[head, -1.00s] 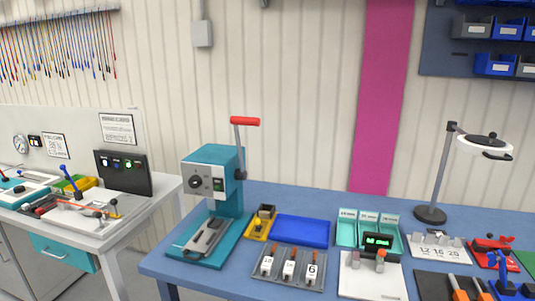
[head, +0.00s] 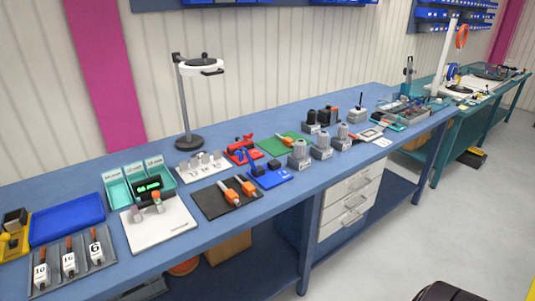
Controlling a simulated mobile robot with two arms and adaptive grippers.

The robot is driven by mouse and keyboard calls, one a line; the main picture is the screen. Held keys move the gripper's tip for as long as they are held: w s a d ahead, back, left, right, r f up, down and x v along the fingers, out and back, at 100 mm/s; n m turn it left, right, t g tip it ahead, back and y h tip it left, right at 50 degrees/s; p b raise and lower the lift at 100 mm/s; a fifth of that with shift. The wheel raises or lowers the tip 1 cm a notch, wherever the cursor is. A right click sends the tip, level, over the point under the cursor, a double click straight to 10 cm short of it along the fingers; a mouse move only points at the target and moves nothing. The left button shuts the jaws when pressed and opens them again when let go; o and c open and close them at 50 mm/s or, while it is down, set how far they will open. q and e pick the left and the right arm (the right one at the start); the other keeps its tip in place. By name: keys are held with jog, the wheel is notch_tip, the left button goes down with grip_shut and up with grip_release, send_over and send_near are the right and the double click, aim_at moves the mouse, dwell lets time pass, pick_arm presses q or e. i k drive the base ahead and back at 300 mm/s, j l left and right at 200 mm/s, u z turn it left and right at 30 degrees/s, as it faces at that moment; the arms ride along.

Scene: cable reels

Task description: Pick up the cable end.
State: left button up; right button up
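I cannot make out a cable end in the head view. An orange ring (head: 462,37), perhaps a coil, hangs by a white post above the far teal bench (head: 436,150). Small items on that bench, including a blue round part (head: 452,72), are too small to tell apart. Neither of my grippers shows.
A long blue workbench (head: 330,171) carries trays, a lamp (head: 189,142), orange-handled tools (head: 247,187) and several grey fixtures. White drawers (head: 350,205) sit below. A black object (head: 450,291) is cut off at the bottom edge. Grey floor at right is largely clear.

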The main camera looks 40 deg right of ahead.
aim_at(286, 142)
jog(key=z, duration=1.1)
jog(key=i+l, duration=0.1)
